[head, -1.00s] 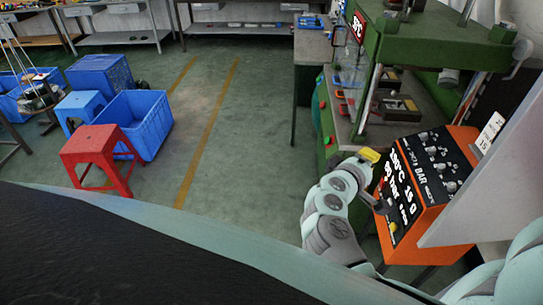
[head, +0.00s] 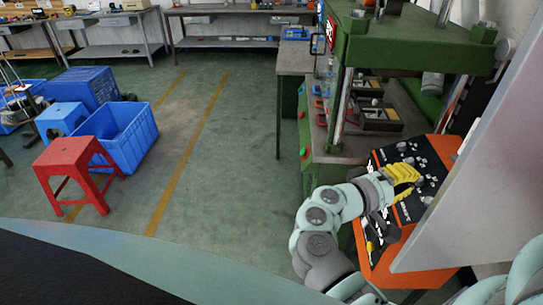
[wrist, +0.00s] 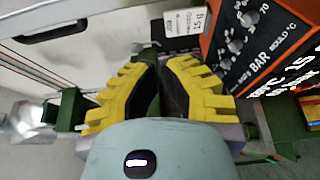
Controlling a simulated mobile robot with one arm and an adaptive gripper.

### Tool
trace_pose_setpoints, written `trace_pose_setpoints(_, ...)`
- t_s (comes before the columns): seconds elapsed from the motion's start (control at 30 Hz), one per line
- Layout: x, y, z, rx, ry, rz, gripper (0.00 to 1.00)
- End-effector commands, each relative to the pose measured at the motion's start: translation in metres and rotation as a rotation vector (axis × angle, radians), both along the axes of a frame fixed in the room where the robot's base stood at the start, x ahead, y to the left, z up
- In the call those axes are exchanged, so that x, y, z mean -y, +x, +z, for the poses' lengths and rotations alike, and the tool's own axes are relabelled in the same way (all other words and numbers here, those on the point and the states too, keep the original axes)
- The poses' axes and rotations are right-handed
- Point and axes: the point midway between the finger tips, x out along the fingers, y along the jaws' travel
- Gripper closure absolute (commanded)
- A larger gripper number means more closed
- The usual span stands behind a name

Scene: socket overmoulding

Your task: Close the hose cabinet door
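The hose cabinet door appears to be the pale grey panel (head: 480,170) standing edge-on at the right of the head view. A pale panel with a long dark handle (wrist: 45,32), at the upper left of the wrist view, may be the same door; I cannot be sure. My gripper (head: 412,180) has yellow ridged fingers and is left of the grey panel, over the orange control box. In the wrist view my gripper (wrist: 159,65) shows a narrow gap between its fingers, with nothing held. No contact with the panel is visible. The cabinet's inside is hidden.
The orange control box (head: 410,268) is below and around my gripper. The green press (head: 395,45) stands behind it. A red stool (head: 70,160) and blue crate (head: 128,135) are at the left. The floor between (head: 215,170) is clear.

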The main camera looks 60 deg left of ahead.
Motion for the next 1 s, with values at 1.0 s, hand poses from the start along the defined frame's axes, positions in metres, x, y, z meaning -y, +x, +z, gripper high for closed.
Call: trace_pose_setpoints(1.0,0.041,0.012,-0.001,-0.001,0.001,0.005,1.00)
